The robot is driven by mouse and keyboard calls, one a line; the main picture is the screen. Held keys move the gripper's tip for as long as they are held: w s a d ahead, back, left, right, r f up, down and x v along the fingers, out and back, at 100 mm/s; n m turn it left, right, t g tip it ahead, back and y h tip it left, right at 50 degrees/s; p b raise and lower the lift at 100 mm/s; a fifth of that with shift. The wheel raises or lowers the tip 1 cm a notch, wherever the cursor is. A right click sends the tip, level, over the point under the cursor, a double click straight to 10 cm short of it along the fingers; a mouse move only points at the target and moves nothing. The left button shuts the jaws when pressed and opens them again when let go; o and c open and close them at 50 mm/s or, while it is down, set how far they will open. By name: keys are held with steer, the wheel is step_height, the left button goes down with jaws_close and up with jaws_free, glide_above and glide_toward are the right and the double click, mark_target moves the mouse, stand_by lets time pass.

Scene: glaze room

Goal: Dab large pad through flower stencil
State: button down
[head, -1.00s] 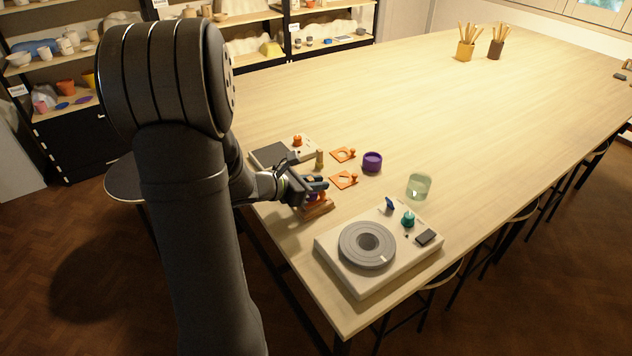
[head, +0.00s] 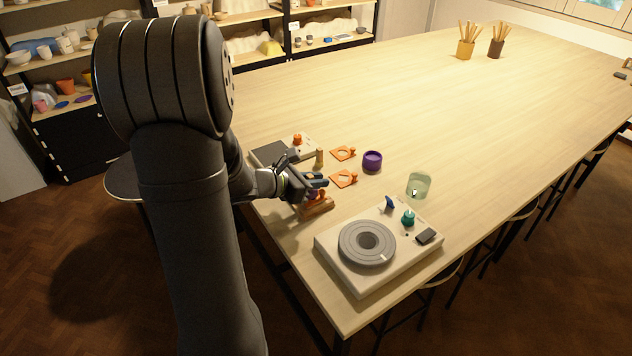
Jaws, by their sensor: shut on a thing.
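My gripper (head: 318,182) is shut on a small piece, which appears to be a pad; the fingers hide most of it. It is just above a low wooden block (head: 320,208), which has orange parts on or over it (head: 316,197). I cannot tell whether the held piece touches the block. Two flat orange stencils with openings and knobs lie on the table to the right of my gripper: a far one (head: 341,154) and a near one (head: 341,179). Their opening shapes are too small to tell which is the flower.
A purple bowl (head: 372,161) and a clear glass (head: 418,184) stand right of the stencils. A small upright cylinder (head: 320,158) and a flat device with an orange knob (head: 297,140) are behind my gripper. A turntable unit (head: 367,246) stands in front.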

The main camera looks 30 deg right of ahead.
steer(key=shift+r, duration=2.2)
